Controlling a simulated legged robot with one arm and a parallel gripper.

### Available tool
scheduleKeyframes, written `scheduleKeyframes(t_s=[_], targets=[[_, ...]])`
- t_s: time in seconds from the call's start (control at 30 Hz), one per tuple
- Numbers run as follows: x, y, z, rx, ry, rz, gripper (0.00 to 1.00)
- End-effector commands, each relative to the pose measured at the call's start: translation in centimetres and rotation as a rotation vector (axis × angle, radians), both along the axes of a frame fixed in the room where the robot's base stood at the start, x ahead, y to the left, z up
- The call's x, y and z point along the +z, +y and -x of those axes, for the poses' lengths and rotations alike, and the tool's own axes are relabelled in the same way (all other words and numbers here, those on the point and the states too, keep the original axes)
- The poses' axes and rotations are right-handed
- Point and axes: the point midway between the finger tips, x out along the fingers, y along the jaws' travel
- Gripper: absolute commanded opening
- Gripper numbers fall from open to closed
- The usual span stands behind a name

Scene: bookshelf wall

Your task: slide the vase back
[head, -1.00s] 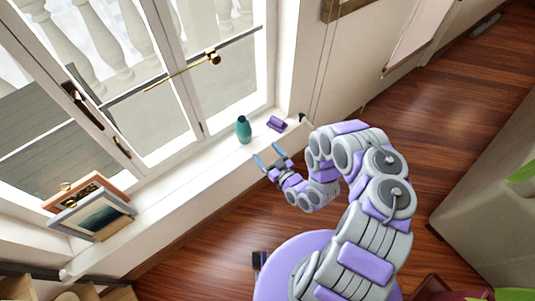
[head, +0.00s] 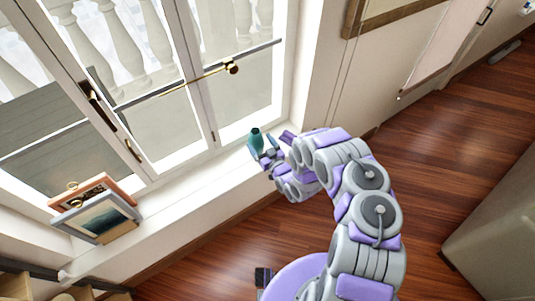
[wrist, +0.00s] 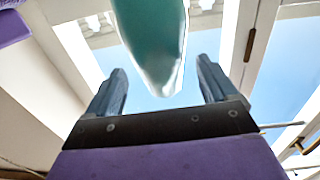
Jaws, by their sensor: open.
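The teal vase (head: 256,138) stands upright on the white window sill, close to the window. In the wrist view the vase (wrist: 152,40) fills the top middle, above and between the two finger tips as seen there. My gripper (head: 261,153) is at the sill just in front of the vase, and its fingers partly cover the vase's lower part. In the wrist view my gripper (wrist: 160,85) is open, with a finger on each side. I cannot tell whether a finger touches the vase.
Framed pictures (head: 97,216) stand at the sill's left end. The sill (head: 195,190) between them and the vase is clear. The window with its brass handle (head: 232,68) rises behind.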

Motion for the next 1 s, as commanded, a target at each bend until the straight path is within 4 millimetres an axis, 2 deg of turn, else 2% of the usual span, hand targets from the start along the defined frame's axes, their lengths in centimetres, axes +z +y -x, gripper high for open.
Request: scheduleKeyframes(t_s=[0.1,0.3,0.7,1.0], targets=[[-0.1,1.0,-1.5,0.001,0.000,0.000,0.86],[-0.1,2.0,-3.2,0.001,0.000,0.001,0.86],[-0.1,2.3,-3.6,0.000,0.003,0.002,0.86],[-0.1,2.3,-3.6,0.000,0.003,0.002,0.58]])
